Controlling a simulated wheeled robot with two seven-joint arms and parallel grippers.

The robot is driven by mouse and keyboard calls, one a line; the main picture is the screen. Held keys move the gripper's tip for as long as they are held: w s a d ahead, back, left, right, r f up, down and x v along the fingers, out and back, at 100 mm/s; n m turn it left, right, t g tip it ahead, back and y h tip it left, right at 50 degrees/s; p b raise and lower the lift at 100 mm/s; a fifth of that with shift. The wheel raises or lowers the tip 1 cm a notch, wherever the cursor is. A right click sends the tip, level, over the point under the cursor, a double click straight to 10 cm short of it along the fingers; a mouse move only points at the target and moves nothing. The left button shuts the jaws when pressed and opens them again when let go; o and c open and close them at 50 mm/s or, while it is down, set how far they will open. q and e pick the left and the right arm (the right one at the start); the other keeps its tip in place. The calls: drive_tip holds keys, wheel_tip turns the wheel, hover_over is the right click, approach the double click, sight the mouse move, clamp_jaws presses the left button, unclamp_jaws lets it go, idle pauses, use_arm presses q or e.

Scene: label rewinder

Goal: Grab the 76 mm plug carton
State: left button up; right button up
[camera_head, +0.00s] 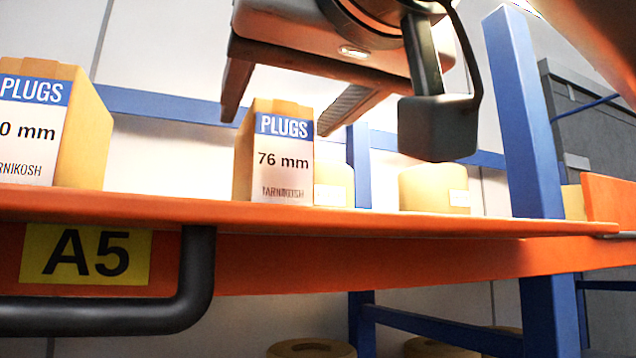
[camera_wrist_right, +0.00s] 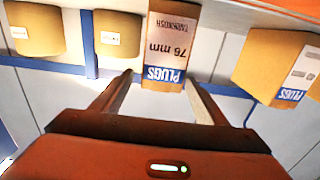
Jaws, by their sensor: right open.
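The 76 mm plug carton (camera_head: 284,160) stands upright on the orange shelf (camera_head: 400,222), with a blue and white PLUGS label on its front. My right gripper (camera_head: 278,122) comes down from above, with one finger at each side of the carton's top. In the right wrist view, which is upside down, the carton (camera_wrist_right: 168,48) shows between the open fingers of the gripper (camera_wrist_right: 163,85). Gaps show beside the carton, and I cannot tell if a finger touches it. My left gripper is not in view.
A larger PLUGS carton (camera_head: 85,125) stands to the left, its label partly cut off. Tan rolls (camera_head: 420,187) with white labels sit to the right on the shelf. A blue upright post (camera_head: 522,110) and a black handle (camera_head: 195,275) are near the shelf front.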

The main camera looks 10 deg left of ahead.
drive_tip(key=shift+p+x, duration=2)
drive_tip(key=shift+x, duration=0.5)
drive_tip(key=shift+a+f, duration=0.1)
drive_tip(key=shift+s, duration=0.1)
drive_tip(key=c, duration=1.4)
